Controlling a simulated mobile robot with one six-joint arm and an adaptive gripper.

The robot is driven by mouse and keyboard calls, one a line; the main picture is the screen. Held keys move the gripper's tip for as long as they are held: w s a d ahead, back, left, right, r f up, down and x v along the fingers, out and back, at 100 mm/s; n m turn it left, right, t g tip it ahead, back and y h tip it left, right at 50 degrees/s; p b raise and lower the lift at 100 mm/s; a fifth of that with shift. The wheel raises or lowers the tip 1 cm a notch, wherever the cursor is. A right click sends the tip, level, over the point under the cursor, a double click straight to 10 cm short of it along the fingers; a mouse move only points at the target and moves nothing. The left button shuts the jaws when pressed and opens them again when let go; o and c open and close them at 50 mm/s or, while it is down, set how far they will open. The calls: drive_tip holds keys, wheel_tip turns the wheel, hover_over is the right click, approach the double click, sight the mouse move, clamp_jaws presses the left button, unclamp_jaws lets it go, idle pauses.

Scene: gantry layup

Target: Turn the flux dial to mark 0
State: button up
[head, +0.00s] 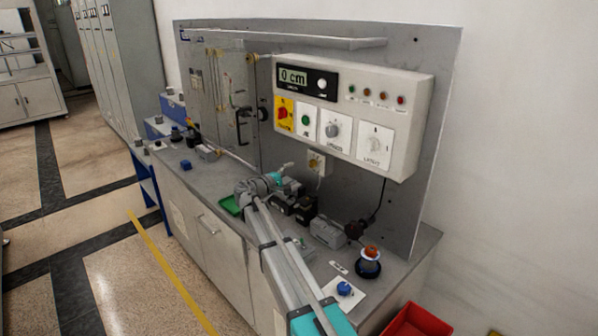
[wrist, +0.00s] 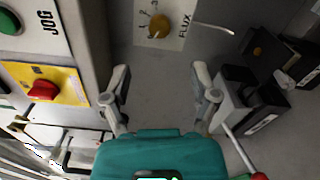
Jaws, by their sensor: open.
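The flux dial is a round amber knob (wrist: 158,27) on a pale plate labelled FLUX, at the top of the wrist view. In the head view the flux dial (head: 316,161) is on a small box under the white control panel. In the head view my gripper (head: 291,178) is left of and below the dial.
The control panel (head: 345,72) overhangs the dial, with a red knob on yellow (wrist: 42,90) and JOG button nearby. Dark blocks (head: 304,209) and a grey box (head: 328,233) stand on the bench below.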

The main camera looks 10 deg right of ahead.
drive_tip(key=shift+v, duration=0.85)
drive_tip(key=s+d+f+m+g+y, duration=0.2)
drive_tip(key=s+d+f+g+y, duration=0.1)
drive_tip(key=s, duration=0.6)
drive_tip(key=s+d+f+m+g+y, duration=0.3)
drive_tip(key=s+d+f, duration=0.2)
drive_tip(key=s+f, duration=0.3)
drive_tip(key=s+d+f+m+g+y, duration=0.2)
drive_tip(key=s+d+f+g+y, duration=0.1)
drive_tip(key=s, duration=0.8)
drive_tip(key=shift+d+f+m+y, duration=0.15)
drive_tip(key=shift+d+f+m, duration=0.05)
drive_tip(key=shift+f, duration=0.5)
drive_tip(key=shift+d+f+m+y, duration=0.15)
drive_tip(key=shift+d+f+m, duration=0.1)
drive_tip(key=shift+f, duration=0.45)
drive_tip(key=s+a+f+m+g+y, duration=0.1)
drive_tip(key=s+a+y, duration=0.2)
drive_tip(key=s, duration=0.7)
drive_tip(key=shift+f+m+g+y, duration=0.3)
drive_tip(key=shift+f+m+y, duration=0.1)
drive_tip(key=shift+y, duration=0.6)
drive_tip(key=shift+a, duration=0.1)
